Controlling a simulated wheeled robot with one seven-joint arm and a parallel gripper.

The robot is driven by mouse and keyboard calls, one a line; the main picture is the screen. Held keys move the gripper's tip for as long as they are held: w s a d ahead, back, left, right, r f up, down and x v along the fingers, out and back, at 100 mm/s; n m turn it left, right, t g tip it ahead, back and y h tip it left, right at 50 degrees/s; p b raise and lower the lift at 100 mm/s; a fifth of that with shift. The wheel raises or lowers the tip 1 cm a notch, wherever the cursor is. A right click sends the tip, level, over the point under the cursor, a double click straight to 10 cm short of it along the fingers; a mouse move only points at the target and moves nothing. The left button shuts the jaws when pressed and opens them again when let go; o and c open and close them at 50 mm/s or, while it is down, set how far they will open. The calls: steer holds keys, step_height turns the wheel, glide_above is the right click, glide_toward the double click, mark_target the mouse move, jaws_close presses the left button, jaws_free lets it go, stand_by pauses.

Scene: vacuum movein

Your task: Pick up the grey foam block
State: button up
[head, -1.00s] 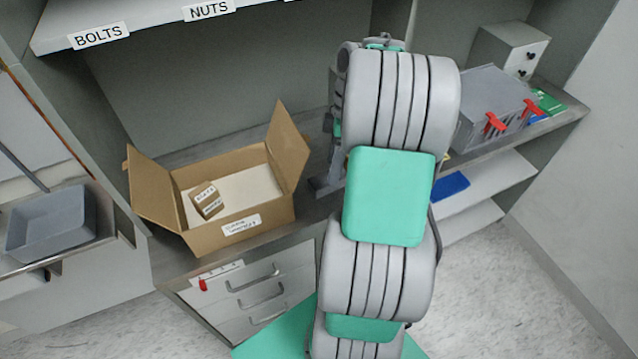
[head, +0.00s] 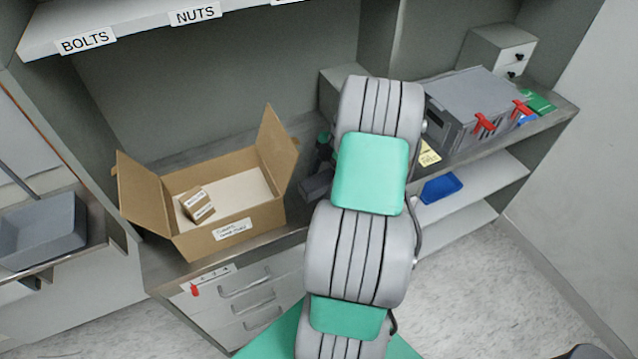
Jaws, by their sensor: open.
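I cannot make out a grey foam block for certain in the head view. A grey box-like shape (head: 338,85) stands at the back of the bench, partly behind my arm; I cannot tell what it is. My arm rises through the middle of the view and covers part of the bench. A dark grey object (head: 316,186) with a green part sits on the bench just left of my arm, partly covered and unclear.
An open cardboard box (head: 235,215) holding a small brown carton (head: 197,205) stands on the bench left of my arm. A grey bin (head: 42,230) is at far left. A grey case with red latches (head: 470,100) and a blue tray (head: 440,188) are at right. Floor shows at lower right.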

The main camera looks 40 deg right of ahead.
steer(key=c, duration=1.4)
steer(key=shift+r, duration=0.1)
